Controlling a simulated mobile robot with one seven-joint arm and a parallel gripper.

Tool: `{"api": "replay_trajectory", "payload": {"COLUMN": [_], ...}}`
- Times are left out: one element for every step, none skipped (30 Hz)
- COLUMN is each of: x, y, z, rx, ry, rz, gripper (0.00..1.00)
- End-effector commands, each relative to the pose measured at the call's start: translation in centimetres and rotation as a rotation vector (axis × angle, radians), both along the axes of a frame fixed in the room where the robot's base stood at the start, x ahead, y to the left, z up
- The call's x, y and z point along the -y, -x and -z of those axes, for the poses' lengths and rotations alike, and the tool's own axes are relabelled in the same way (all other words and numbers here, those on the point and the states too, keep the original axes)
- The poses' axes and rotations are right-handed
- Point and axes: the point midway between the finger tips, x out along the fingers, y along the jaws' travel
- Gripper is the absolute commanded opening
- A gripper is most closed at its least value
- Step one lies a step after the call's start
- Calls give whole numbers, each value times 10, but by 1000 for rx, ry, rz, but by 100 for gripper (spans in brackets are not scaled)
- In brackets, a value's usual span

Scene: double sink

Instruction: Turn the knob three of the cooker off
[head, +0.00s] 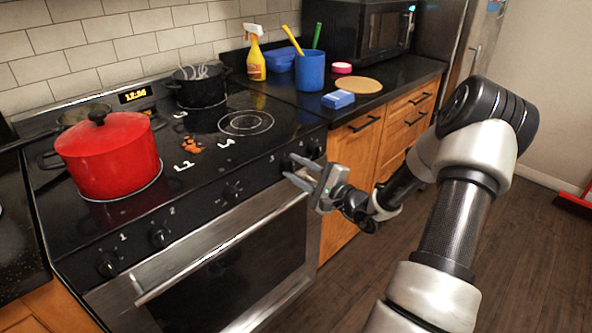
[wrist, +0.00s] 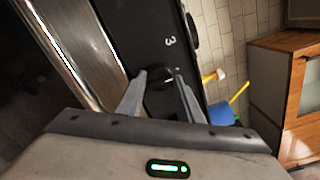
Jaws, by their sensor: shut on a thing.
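The cooker (head: 200,230) has a dark front panel with black knobs in a row above a steel oven handle. Knob three (head: 286,161) is towards the right end of the panel, beside a white 3. In the wrist view, knob three (wrist: 157,76) lies between the fingertips, below the printed 3. My gripper (head: 292,167) reaches the panel from the right and is shut on this knob. The fingers (wrist: 160,80) partly hide the knob, so its pointer position cannot be read.
A red pot (head: 110,160) and a steaming black pot (head: 199,90) stand on the hob. The oven handle (head: 215,255) runs below the knobs. Another knob (head: 314,149) sits just right of my gripper. Wooden drawers (head: 358,138) are to the right; open floor lies in front.

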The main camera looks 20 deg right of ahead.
Motion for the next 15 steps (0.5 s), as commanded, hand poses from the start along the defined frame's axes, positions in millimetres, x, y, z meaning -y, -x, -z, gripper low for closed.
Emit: {"api": "replay_trajectory", "payload": {"x": [0,0,0,0,0,0,0,0,1,1,0,0,0,0,0], "y": [0,0,0,0,0,0,0,0,0,0,0,0,0,0,0], "z": [0,0,0,0,0,0,0,0,0,0,0,0,0,0,0], "rx": [0,0,0,0,0,0,0,0,0,-1,-1,-1,-1,-1,-1], "ry": [3,3,3,3,3,3,3,3,3,2,2,2,2,2,1], "rz": [0,0,0,0,0,0,0,0,0,0,0,0,0,0,0], "gripper": [11,11,11,11,11,11,11,11,36,42,47,52,52,52,52]}}
